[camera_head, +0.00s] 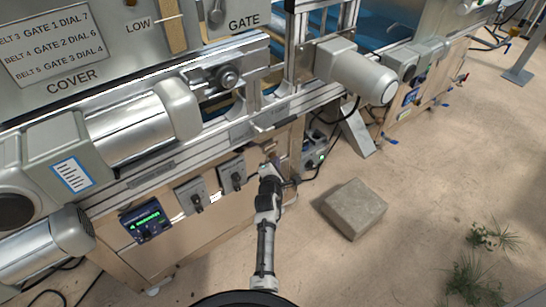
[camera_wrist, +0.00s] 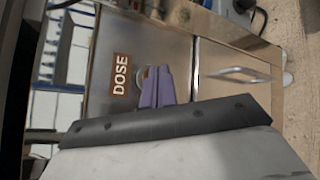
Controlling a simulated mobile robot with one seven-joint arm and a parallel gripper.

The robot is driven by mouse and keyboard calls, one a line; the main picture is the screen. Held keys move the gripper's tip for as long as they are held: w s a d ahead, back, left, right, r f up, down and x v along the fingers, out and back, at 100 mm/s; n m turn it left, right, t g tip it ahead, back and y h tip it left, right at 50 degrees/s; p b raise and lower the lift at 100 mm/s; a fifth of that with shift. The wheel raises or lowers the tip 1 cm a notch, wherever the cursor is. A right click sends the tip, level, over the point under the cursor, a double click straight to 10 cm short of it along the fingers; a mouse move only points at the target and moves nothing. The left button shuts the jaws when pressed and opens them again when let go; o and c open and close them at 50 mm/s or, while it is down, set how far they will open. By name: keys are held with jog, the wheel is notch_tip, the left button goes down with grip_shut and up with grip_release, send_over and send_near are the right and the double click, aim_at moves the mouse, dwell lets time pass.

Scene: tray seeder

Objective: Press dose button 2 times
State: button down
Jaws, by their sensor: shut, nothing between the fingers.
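The brown DOSE label (camera_wrist: 121,75) is on a metal panel in the wrist view. Beside it, a round grey part, seemingly the dose button (camera_wrist: 143,82), is mostly hidden behind my fingers. My gripper (camera_wrist: 158,72) has purple fingers that are closed together with nothing between them. The fingertips are in front of or at the button; I cannot tell whether they touch it. In the head view my gripper (camera_head: 271,166) is at the front of the machine, right of two grey switch boxes, and the arm hides the button there.
The machine's front has two grey switch boxes (camera_head: 213,183) and a green-lit display (camera_head: 147,219). A grey block (camera_head: 352,207) lies on the floor to the right. A metal handle (camera_wrist: 240,74) sticks out near the label. Motors overhang above.

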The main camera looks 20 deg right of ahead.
jog(key=shift+w+a, duration=0.15)
jog(key=shift+w, duration=0.25)
dwell(0.5)
dwell(0.3)
jog(key=shift+s+d+p, duration=0.25)
jog(key=shift+s+p, duration=0.4)
jog(key=shift+s, duration=0.15)
jog(key=s+p, duration=0.1)
jog(key=p, duration=0.1)
jog(key=s+d+p, duration=0.1)
jog(key=s, duration=0.1)
jog(key=s+p, duration=0.1)
jog(key=p, duration=0.1)
jog(key=shift+s+d+p, duration=0.3)
jog(key=shift+s+d, duration=0.1)
dwell(0.3)
